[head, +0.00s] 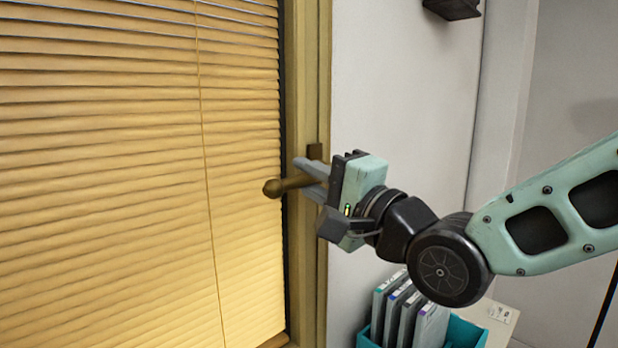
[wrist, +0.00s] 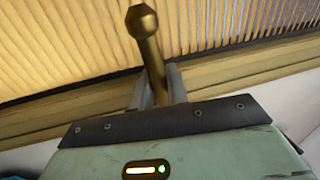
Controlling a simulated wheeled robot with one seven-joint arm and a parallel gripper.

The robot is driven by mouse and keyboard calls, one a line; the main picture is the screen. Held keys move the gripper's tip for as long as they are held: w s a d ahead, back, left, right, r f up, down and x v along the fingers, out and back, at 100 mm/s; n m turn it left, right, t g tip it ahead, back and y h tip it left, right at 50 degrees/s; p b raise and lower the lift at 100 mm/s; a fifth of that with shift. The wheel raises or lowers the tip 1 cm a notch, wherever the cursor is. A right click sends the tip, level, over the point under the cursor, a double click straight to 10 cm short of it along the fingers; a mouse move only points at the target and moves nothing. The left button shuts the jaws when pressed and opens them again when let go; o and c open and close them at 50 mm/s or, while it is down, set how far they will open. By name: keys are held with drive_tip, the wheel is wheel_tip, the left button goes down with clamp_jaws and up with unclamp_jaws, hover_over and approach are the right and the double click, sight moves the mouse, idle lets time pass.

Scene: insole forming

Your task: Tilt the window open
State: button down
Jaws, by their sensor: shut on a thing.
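The window (head: 304,90) has a tan frame on its right side, and closed slatted blinds cover the pane. A brass-coloured handle (head: 273,187) sticks out to the left from a dark plate (head: 315,151) on the frame, lying about level with a rounded knob at its end. My gripper (head: 312,178) is at the handle from the right, shut on its bar. In the wrist view, the handle (wrist: 150,50) comes out between the two grey fingers (wrist: 157,88), its knob beyond them. The far part of the bar is hidden by the fingers.
Yellow blinds (head: 120,170) fill the left side, with a thin cord (head: 205,150) hanging down. A plain wall (head: 400,100) lies right of the frame. Below my arm, a teal box (head: 465,333) holds several binders (head: 405,315). A dark fixture (head: 452,8) is on the wall above.

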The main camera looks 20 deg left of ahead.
drive_tip(key=shift+d+f+b, duration=0.2)
drive_tip(key=shift+f+b, duration=0.05)
drive_tip(key=shift+b, duration=0.1)
drive_tip(key=s+d+f+y+b, duration=0.1)
drive_tip(key=s+d+b, duration=0.1)
drive_tip(key=d+b, duration=0.2)
drive_tip(key=shift+s+d+t+y+b, duration=0.15)
drive_tip(key=shift+d+t+y+b, duration=0.2)
drive_tip(key=shift+d, duration=0.45)
drive_tip(key=c, duration=1.4)
unclamp_jaws()
drive_tip(key=shift+c, duration=0.2)
drive_tip(key=shift+f, duration=0.1)
